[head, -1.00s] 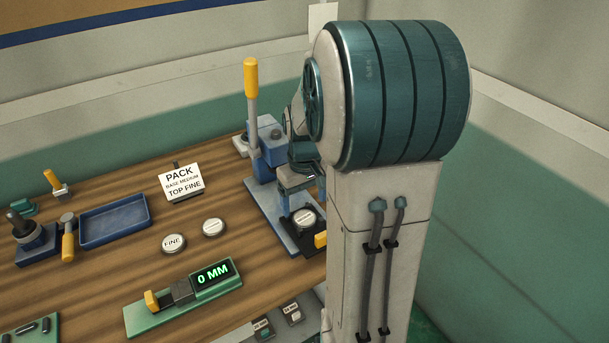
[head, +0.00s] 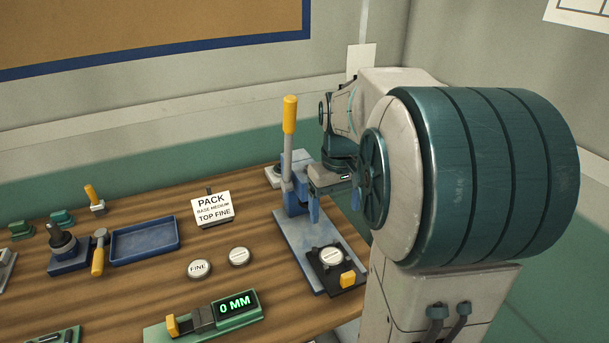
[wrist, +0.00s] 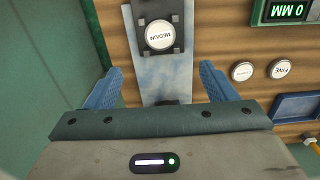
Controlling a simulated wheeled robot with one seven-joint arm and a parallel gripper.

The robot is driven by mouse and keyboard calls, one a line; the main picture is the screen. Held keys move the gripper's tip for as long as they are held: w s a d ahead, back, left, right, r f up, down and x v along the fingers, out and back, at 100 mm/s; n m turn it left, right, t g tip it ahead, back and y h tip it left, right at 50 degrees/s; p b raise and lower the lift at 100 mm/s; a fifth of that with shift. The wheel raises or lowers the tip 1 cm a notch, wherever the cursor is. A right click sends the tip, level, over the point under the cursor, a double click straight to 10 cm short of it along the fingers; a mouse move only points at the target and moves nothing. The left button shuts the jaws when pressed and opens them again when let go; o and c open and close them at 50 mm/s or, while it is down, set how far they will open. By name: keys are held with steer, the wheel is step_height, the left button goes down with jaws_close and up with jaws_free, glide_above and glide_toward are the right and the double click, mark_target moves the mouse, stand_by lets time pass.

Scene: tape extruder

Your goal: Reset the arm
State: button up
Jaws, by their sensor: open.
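My gripper (head: 335,205) is open and empty, with its blue fingers spread above the rear part of the press base. In the wrist view my gripper (wrist: 160,85) shows nothing between its fingers, above the pale blue base plate. The blue press (head: 296,190) has a yellow-tipped lever (head: 289,140) standing nearly upright, just left of my gripper. A round white disc (head: 331,256) sits in the black holder (head: 350,270) at the front of the press. My arm hides part of the bench's right side.
Two loose white discs, one marked FINE (head: 200,268) and one beside it (head: 239,256), lie on the wooden bench. A green gauge (head: 205,318) reads 0 MM. A PACK card (head: 212,208) stands behind them, next to an empty blue tray (head: 145,240). Walls close the back and right.

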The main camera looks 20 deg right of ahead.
steer(key=s+a+f+t, duration=0.2)
steer(key=s+a+t, duration=0.1)
steer(key=s+a, duration=0.9)
steer(key=shift+s, duration=0.15)
stand_by(0.8)
